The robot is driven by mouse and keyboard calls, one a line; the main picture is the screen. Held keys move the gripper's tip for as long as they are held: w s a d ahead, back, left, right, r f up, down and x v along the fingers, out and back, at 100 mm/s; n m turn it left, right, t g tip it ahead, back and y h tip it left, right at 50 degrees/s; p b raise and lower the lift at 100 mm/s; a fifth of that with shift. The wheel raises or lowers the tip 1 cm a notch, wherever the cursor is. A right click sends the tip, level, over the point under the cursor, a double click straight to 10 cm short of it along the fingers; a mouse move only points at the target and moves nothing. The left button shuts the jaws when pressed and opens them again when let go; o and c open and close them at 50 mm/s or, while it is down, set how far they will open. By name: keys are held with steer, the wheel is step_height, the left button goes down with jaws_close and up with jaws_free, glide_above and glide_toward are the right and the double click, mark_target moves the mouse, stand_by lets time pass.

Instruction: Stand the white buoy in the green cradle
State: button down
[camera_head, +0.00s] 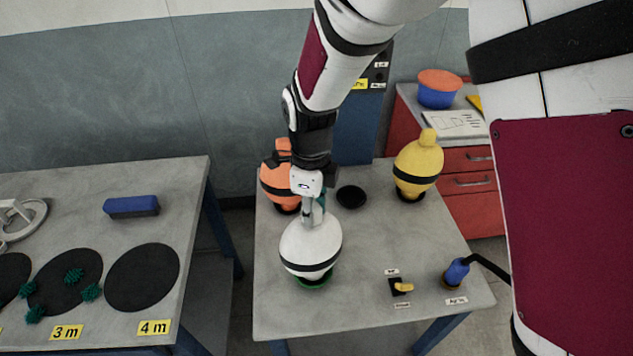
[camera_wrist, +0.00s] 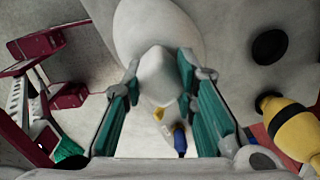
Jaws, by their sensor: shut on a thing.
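The white buoy (camera_head: 311,241), with a black band low on its body, is upright in the head view. My gripper (camera_head: 313,205) is above it and shut on its narrow top. In the wrist view my gripper's green pads (camera_wrist: 158,75) are on both sides of the neck of the white buoy (camera_wrist: 165,25). The green cradle (camera_head: 313,284) shows as a green rim directly under the buoy. The buoy's underside and most of the cradle are hidden, so I cannot tell whether the buoy rests on it or hangs just above.
An orange buoy (camera_head: 275,182) stands behind left and a yellow buoy (camera_head: 419,165) behind right. An empty black cradle (camera_head: 351,196) lies between them. A small yellow switch (camera_head: 402,288) and a blue-handled tool (camera_head: 456,272) are at front right. A second table (camera_head: 190,215) is left, across a gap.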

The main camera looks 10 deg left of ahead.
steer(key=shift+f, duration=0.8)
stand_by(0.6)
steer(key=c, duration=1.2)
jaws_free()
step_height(320, 180, up, 12)
